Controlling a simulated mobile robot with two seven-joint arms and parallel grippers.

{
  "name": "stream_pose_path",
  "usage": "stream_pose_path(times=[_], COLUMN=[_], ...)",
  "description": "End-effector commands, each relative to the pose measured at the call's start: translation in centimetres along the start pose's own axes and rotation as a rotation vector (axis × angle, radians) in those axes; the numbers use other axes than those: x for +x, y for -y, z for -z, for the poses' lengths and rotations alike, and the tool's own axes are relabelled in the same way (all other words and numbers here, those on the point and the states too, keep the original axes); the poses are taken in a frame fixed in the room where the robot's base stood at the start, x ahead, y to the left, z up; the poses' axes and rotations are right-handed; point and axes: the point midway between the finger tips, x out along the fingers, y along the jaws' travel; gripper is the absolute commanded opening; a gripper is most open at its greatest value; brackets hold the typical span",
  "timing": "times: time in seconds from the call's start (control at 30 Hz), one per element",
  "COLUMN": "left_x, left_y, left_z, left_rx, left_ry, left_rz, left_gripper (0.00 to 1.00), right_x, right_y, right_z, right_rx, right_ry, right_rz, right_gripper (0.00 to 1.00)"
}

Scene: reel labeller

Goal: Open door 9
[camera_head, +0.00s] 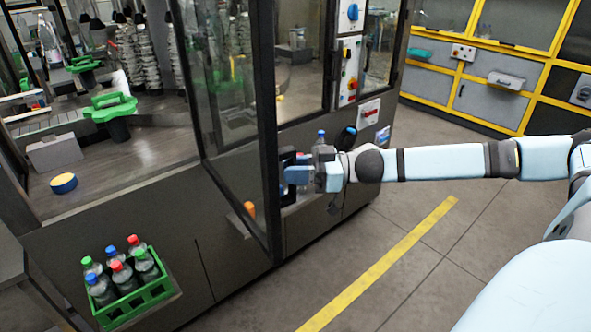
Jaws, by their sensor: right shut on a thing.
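A glass door with a black frame (262,110) stands swung out from the front of the dark machine. I cannot read a number on it. My right arm reaches in from the right. My left gripper is not in view.
A green crate (133,306) of several bottles sits on a shelf at the machine's front left. Floor with a yellow line (385,262) is clear at right. Grey cabinets (490,103) stand behind.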

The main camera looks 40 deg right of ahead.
Motion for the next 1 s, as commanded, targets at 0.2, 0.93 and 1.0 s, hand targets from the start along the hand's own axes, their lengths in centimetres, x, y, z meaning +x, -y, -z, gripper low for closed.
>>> stream_pose_path(times=[0.2, 0.93, 1.0], left_x=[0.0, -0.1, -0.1], left_y=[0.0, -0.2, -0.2], left_z=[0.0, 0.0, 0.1], left_rx=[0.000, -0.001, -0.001], left_ry=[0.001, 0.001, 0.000], left_rz=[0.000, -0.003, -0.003], left_gripper=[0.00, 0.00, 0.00], right_x=[0.0, -1.9, -2.5], right_y=[-0.2, -0.1, 0.0], right_z=[0.2, -0.1, -0.1], right_rx=[-0.004, 0.002, 0.002], right_ry=[-0.001, 0.007, 0.008], right_rz=[-0.004, 0.000, -0.001], right_gripper=[0.00, 0.34, 0.34])
